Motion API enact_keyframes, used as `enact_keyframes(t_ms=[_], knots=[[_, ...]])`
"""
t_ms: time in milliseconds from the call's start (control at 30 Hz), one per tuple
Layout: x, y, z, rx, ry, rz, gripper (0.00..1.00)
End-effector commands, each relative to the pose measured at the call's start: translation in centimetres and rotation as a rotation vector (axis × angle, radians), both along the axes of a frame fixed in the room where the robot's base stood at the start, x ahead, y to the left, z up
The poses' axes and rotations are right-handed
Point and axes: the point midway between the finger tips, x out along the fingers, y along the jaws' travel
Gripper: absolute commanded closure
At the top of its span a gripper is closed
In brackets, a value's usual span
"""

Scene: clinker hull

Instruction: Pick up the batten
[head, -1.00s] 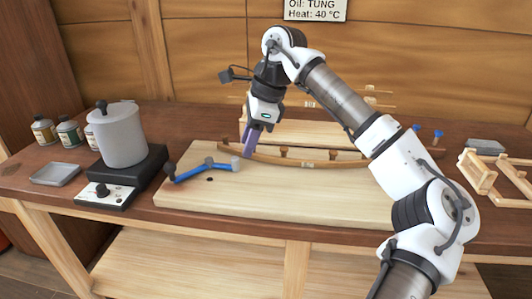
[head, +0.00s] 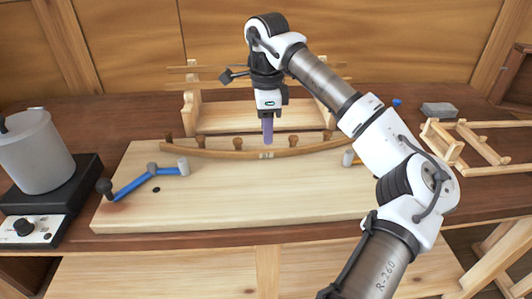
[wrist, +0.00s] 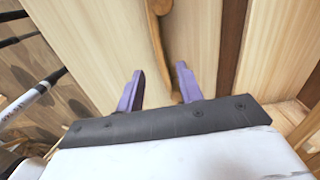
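The batten (head: 215,154) is a long, thin, curved brown strip on the pale board, with several wooden pegs along it and a light mark near its middle. My gripper (head: 267,130) points down at the middle of the batten in the head view. In the wrist view its two purple fingers (wrist: 160,86) are apart, with nothing held between them. The batten (wrist: 159,50) runs up the wrist picture in line with the gap between the fingers. How high the fingertips are above it is hard to tell.
A blue-handled clamp (head: 140,180) lies at the board's left, and a second clamp (head: 348,157) is at the batten's right end. A wooden rack (head: 230,118) with thin strips stands behind. A grey pot (head: 38,155) is at left, a wooden frame (head: 470,145) at right. The front of the board (head: 250,205) is clear.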

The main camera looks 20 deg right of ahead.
Motion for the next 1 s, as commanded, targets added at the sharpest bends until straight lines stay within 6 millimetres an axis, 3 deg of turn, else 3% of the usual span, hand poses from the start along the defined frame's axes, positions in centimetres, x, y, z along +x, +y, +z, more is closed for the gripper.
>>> enact_keyframes(t_ms=[167, 500, 767, 1000], knots=[[0.0, 0.0, -1.1, 0.002, 0.000, 0.000, 0.64], [0.0, 0.1, -5.5, 0.002, 0.001, 0.000, 0.64], [0.0, 0.1, -5.8, 0.000, 0.000, 0.000, 0.64], [0.0, 0.1, -5.8, 0.001, 0.000, 0.000, 0.95]])
